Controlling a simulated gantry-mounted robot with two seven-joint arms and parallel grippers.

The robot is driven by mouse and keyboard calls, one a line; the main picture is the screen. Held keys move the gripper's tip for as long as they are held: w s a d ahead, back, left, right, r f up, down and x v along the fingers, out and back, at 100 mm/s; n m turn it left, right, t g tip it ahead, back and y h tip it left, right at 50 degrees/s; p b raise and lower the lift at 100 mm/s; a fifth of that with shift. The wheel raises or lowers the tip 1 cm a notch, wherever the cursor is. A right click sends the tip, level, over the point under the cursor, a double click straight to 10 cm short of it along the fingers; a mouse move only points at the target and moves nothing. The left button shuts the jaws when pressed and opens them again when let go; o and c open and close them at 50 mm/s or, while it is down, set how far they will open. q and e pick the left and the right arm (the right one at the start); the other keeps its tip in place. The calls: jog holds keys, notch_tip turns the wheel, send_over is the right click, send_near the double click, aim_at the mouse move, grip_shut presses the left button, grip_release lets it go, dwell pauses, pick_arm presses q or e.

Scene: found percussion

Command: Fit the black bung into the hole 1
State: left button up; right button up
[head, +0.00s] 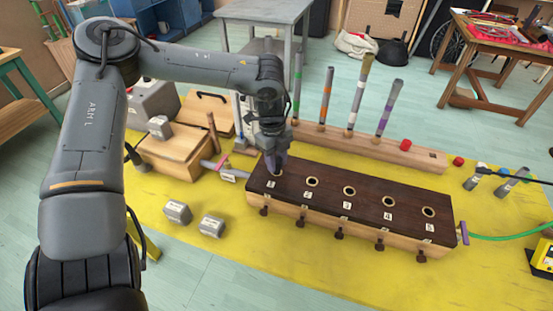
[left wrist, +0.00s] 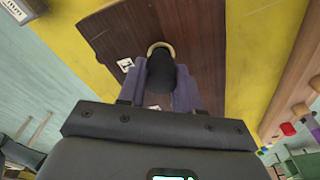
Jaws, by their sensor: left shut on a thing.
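The long wooden box (head: 350,205) has a dark top with a row of ringed holes and number labels. My left gripper (head: 276,165) is at the box's left end, just over hole 1. In the left wrist view the fingers (left wrist: 168,92) are shut on the black bung (left wrist: 160,72). The bung's far end is at the pale ring of hole 1 (left wrist: 160,45) and covers most of it. I cannot tell how deep the bung sits. The label for hole 1 (left wrist: 125,64) shows beside it. My right gripper is not in view.
Behind the box a wooden rack (head: 345,145) holds several upright coloured-band sticks. Grey blocks (head: 178,212) lie front left on the yellow mat (head: 210,260). A wooden box (head: 175,150) stands left.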

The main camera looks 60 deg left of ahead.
pick_arm(q)
jog(key=shift+f+b, duration=0.6)
jog(key=shift+f, duration=0.3)
jog(key=o, duration=1.1)
jog(key=r+p, duration=0.1)
jog(key=r, duration=0.2)
jog(key=r+p, duration=0.1)
jog(key=r, duration=0.2)
jog(key=a+r+p, duration=0.1)
jog(key=r, duration=0.2)
jog(key=shift+s+r, duration=0.1)
jog(key=shift+a+r, duration=0.15)
jog(key=shift+r, duration=0.6)
